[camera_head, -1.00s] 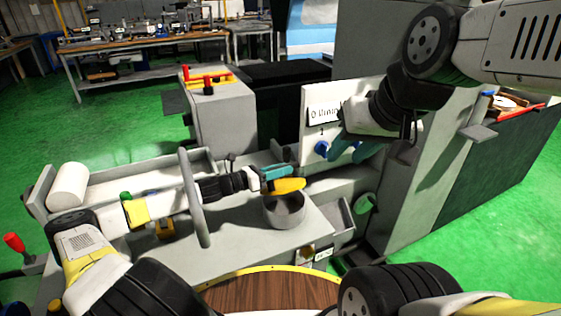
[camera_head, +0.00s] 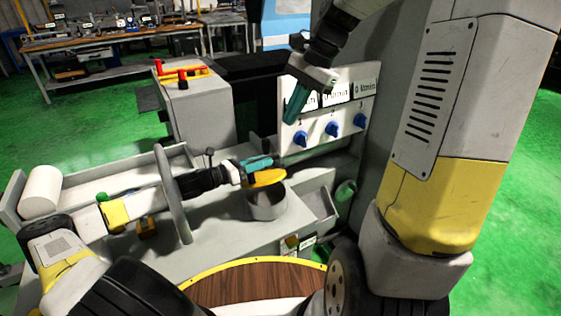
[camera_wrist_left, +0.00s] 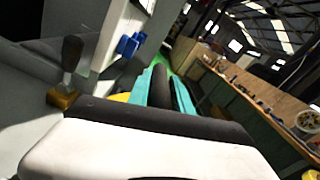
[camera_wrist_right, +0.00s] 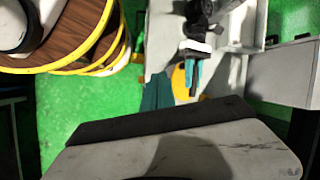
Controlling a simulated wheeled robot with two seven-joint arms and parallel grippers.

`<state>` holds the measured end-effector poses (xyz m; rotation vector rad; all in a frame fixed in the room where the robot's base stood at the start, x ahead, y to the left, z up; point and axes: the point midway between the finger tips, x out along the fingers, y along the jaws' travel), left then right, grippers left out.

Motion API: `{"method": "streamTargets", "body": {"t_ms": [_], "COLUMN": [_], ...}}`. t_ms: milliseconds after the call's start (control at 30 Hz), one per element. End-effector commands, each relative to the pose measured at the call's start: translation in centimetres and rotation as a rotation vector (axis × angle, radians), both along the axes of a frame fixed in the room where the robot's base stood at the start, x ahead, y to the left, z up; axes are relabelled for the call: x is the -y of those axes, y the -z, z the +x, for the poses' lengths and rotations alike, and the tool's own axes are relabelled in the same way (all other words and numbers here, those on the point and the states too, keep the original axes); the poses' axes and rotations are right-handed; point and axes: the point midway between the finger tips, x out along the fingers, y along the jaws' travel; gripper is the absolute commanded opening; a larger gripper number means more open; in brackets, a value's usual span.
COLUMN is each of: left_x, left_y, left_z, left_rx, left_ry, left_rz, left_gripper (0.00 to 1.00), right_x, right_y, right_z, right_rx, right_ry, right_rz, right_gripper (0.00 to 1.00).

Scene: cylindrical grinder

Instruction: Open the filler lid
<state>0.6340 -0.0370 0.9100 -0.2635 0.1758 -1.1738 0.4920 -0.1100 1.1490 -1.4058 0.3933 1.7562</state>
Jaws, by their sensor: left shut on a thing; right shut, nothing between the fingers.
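The yellow filler lid (camera_head: 266,178) shows over the round grey filler cup (camera_head: 267,205) on the machine bed. Part of the cup's dark inside shows below the lid's near edge. My left gripper (camera_head: 259,164), with teal fingers, is at the lid's far side. In the left wrist view its fingers (camera_wrist_left: 164,86) are closed around a dark piece, with a bit of yellow lid (camera_wrist_left: 122,97) beside them. My right gripper (camera_head: 294,104) is shut and empty, in front of the panel's left part. In the right wrist view, the lid (camera_wrist_right: 181,82) lies beyond its fingers (camera_wrist_right: 157,92).
A white panel (camera_head: 349,112) with small displays and blue knobs (camera_head: 332,129) stands behind the cup. A grey curved bar (camera_head: 173,195) rises left of the cup, by my left forearm. A grey box with red handles (camera_head: 197,110) stands at the back. A wood-topped, yellow-rimmed round surface (camera_head: 255,285) is in front.

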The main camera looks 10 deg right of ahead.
Motion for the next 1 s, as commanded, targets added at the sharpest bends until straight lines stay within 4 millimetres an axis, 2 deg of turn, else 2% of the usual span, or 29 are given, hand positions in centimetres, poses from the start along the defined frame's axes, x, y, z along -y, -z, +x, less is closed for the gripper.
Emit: {"method": "streamTargets", "body": {"t_ms": [33,200,500,800,1000], "left_x": [-0.4,-0.5,-0.5,-0.5,-0.5], "left_y": [0.4,0.4,0.4,0.4,0.4], "left_z": [0.4,0.4,0.4,0.4,0.4], "left_rx": [-0.002,-0.002,-0.003,-0.002,-0.002], "left_ry": [-0.012,-0.013,-0.013,-0.013,-0.013], "left_rz": [0.008,0.008,0.009,0.009,0.009], "left_gripper": [0.0,0.0,0.0,0.0,0.0], "right_x": [0.0,-0.3,0.5,2.9,5.6], "right_y": [0.9,3.5,9.0,15.5,20.3], "right_z": [1.3,5.0,10.5,14.4,15.7], "right_rx": [-0.061,-0.268,-0.656,-1.067,-1.348], "right_ry": [0.045,0.205,0.462,0.67,0.772], "right_rz": [0.029,0.126,0.298,0.468,0.579], "right_gripper": [0.0,0.0,0.0,0.0,0.0]}}
